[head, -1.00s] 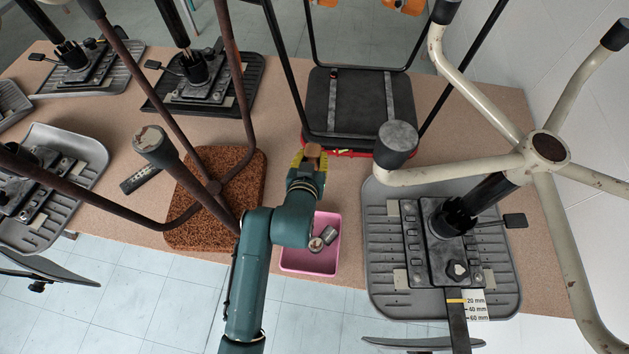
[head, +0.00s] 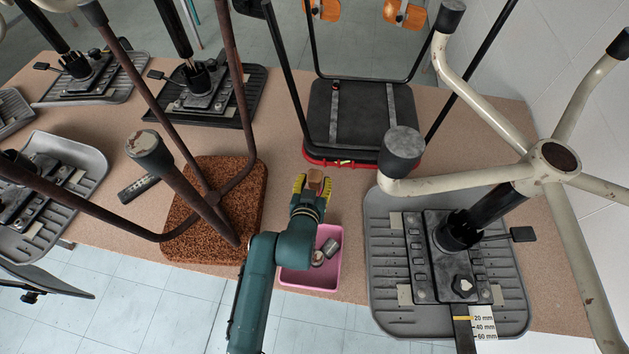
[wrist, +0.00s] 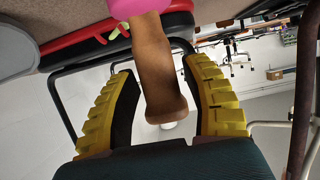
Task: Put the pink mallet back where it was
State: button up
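The pink mallet is in my gripper (head: 312,186). In the wrist view its wooden handle (wrist: 158,60) runs between the two yellow-ribbed fingers, which are closed around it. The pink head (wrist: 138,7) lies beyond the fingertips, partly cut off by the top edge. In the head view only the brown handle end (head: 315,176) shows, pointing up toward the camera; the head is hidden beneath. My gripper is over the table, between the black red-edged seat and the pink bin.
The pink bin (head: 312,284) holds metal cylinders. A black seat (head: 360,115) lies beyond my gripper, a brown cork-like seat (head: 245,170) left, and a grey seat base (head: 385,240) right. Upright chair legs (head: 475,65) rise around the arm.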

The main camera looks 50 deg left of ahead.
jog(key=shift+r, duration=0.1)
jog(key=shift+s+d+r, duration=0.1)
jog(key=shift+s+r, duration=0.05)
jog(key=shift+r, duration=0.05)
jog(key=p+v, duration=0.3)
jog(key=v, duration=0.8)
jog(key=shift+s+d, duration=0.2)
jog(key=shift+s, duration=0.05)
